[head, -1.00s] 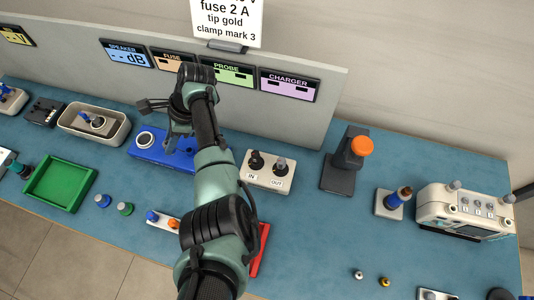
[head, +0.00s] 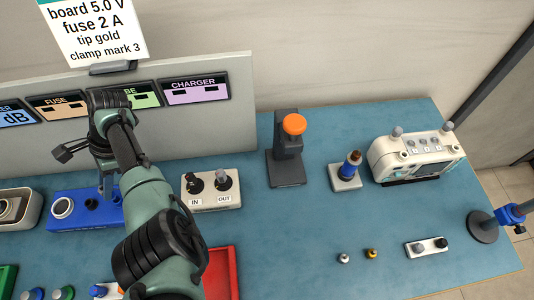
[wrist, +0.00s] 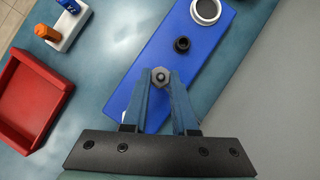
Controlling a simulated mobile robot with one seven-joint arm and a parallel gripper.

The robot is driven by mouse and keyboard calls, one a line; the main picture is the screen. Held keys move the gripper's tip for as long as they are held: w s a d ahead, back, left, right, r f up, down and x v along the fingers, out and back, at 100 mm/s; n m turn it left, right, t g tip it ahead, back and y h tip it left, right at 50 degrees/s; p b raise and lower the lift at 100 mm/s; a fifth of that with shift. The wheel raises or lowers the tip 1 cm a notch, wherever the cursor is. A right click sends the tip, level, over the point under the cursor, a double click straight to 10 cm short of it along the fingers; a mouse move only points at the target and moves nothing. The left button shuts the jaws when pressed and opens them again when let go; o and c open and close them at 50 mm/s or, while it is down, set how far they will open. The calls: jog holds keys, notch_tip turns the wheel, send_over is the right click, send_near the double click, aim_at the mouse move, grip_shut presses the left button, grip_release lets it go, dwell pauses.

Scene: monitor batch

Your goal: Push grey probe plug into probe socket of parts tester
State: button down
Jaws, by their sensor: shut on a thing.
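The parts tester appears to be the long blue box (head: 75,220), which also fills the upper middle of the wrist view (wrist: 165,50). A round white-ringed opening (wrist: 206,10) and a small dark round socket (wrist: 182,44) are on its top. My gripper (wrist: 160,84) is shut on a grey hexagonal piece, seemingly the probe plug (wrist: 160,75), at its fingertips. In the wrist view the plug is over the blue box, just below and left of the dark socket, and apart from it in the picture. Its height above the box is unclear. My arm hides part of the box in the head view.
A beige IN/OUT box (head: 212,193) stands right of the tester. A red tray (wrist: 30,98) lies nearby, partly behind my arm in the head view. A grey stand with an orange knob (head: 293,125) is farther right. The grey panel (head: 215,125) rises behind. The bench's right middle is fairly clear.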

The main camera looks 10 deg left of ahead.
jog(key=shift+f+b, duration=1.1)
jog(key=shift+f, duration=0.35)
dwell(0.7)
jog(key=c, duration=0.6)
grip_release()
jog(key=v, duration=1.3)
